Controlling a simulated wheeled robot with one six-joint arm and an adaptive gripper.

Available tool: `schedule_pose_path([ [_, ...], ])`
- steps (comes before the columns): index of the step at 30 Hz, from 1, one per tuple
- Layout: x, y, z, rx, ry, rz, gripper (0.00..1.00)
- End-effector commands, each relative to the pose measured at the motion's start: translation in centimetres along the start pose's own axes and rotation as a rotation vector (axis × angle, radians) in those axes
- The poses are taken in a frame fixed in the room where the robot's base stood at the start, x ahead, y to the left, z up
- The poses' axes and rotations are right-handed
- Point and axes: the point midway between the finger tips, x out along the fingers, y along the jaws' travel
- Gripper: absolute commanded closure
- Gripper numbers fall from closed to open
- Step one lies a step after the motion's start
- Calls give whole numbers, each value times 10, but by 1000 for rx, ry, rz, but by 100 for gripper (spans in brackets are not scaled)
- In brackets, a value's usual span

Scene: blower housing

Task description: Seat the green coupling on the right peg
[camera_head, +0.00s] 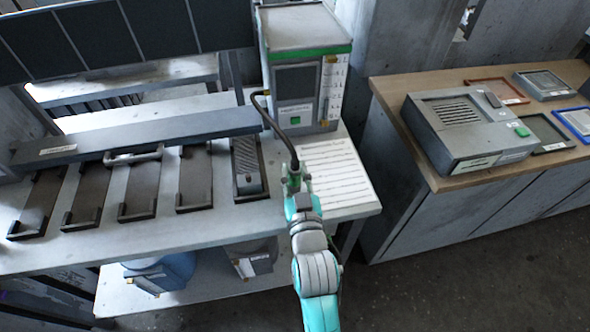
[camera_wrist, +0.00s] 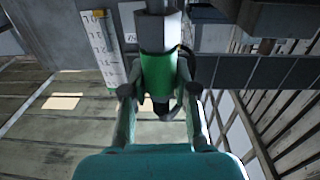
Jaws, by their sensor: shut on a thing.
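My gripper (camera_head: 293,178) is shut on the green coupling, above the front of the workbench, beside the white printed sheet. In the wrist view the coupling (camera_wrist: 158,75) is a green sleeve with a grey hexagonal collar, held upright in the picture between both fingers (camera_wrist: 160,98). A dark end shows below the sleeve. In the head view the coupling (camera_head: 293,180) is small and partly hidden by the fingers. A black hose (camera_head: 273,124) runs from the grey, green-banded cabinet (camera_head: 306,75) to the gripper. I cannot make out the right peg in either view.
The workbench (camera_head: 230,220) carries several dark trays (camera_head: 139,190) left of my gripper; the rightmost holds a ribbed part (camera_head: 247,165). The printed sheet (camera_head: 335,178) lies clear. A wooden-topped counter (camera_head: 440,178) at the right bears a grey vented unit (camera_head: 470,128).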

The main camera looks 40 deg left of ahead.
Motion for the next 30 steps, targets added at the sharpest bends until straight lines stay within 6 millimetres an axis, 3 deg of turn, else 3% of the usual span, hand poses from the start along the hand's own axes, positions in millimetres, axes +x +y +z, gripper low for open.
schedule_pose_path([
  [17, 0, 0, 11, 0, 2, 0, 100],
  [18, 0, 0, 11, 0, 2, 0, 65],
  [21, 0, 0, 11, 0, 1, 0, 43],
  [30, -1, 0, 12, 0, -1, 0, 43],
])
